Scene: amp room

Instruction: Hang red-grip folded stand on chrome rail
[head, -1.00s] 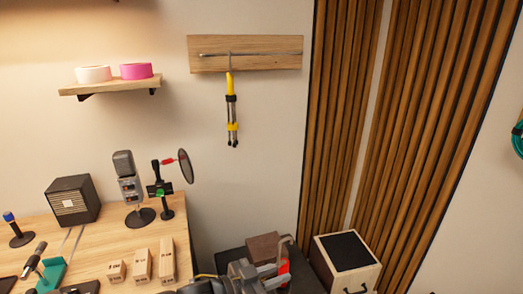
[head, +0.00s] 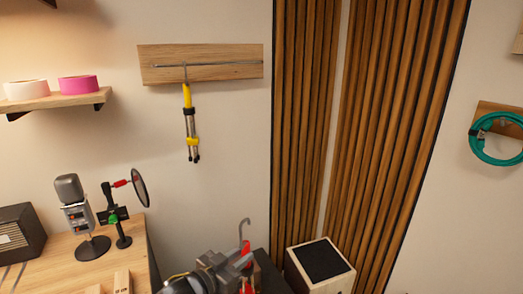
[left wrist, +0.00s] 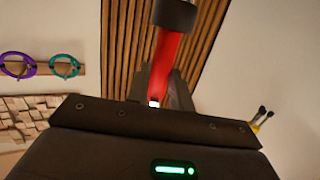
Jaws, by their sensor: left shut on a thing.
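The red-grip folded stand shows in the head view as a red grip (head: 246,250) with a grey hook rising above it, low in the centre. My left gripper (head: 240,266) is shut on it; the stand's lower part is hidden. In the left wrist view the red grip (left wrist: 168,55) with a dark collar rises from between my left gripper's fingers (left wrist: 160,92). The chrome rail (head: 225,64) runs across a wooden board on the wall, up and left of the held hook and well apart from it. My right gripper is not in view.
A yellow-grip folded stand (head: 187,96) hangs from the rail's left part; the rail's right part is bare. A wooden shelf (head: 55,102) with tape rolls is at left. A black-topped box (head: 322,262) stands at lower right.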

